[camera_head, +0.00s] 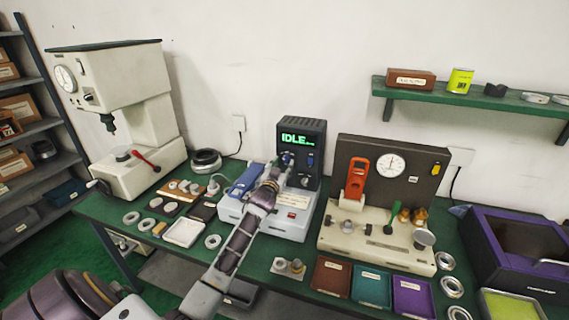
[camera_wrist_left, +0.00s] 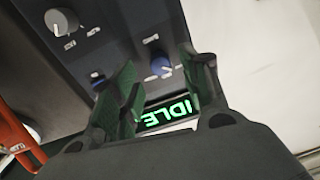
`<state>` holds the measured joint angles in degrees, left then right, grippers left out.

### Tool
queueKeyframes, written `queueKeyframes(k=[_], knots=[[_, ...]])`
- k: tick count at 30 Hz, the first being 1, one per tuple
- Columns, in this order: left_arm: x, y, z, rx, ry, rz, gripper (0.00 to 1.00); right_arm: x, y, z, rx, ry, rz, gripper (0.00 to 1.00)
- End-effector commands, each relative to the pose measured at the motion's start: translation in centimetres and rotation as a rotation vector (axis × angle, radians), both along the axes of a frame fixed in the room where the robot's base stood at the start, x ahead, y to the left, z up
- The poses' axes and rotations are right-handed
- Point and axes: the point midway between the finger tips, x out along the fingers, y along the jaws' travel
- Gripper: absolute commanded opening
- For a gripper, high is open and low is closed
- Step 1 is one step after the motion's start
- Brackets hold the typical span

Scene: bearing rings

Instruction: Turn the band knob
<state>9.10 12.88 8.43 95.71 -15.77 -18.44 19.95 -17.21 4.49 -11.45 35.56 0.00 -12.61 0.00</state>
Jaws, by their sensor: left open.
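A dark instrument box (camera_head: 302,129) with a green "IDLE" display stands on a light base at the back of the bench. In the left wrist view its panel (camera_wrist_left: 112,50) appears upside down. A blue knob (camera_wrist_left: 161,66) with a white pointer line lies between my open fingers, with gaps on both sides. A second blue knob (camera_wrist_left: 97,78) is partly hidden behind one finger. A grey knob (camera_wrist_left: 60,20) is farther from the display. The labels are too small to read, so I cannot tell which is the band knob. My left gripper (camera_head: 287,158) is open at the panel.
A tester with a red-orange handle (camera_head: 357,171) and dial stands right of the box. A press (camera_head: 125,120) stands at the left. Small trays and rings (camera_head: 212,241) lie along the bench front.

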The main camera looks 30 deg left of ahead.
Motion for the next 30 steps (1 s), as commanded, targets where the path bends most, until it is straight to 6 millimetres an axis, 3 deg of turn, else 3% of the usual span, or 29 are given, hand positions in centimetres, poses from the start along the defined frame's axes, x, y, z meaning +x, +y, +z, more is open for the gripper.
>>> queueKeyframes(k=[10,24,30], knots=[[2.4,0.6,0.1,-0.001,-0.001,0.000,0.45,0.0,-0.1,0.2,-0.001,0.000,0.001,0.00],[2.8,0.8,0.0,0.000,0.000,0.000,0.45,0.0,-0.2,0.2,-0.002,0.001,0.001,0.00],[2.8,0.8,0.0,0.000,0.000,0.000,0.20,-0.1,-0.2,0.2,-0.002,0.001,0.001,0.00]])
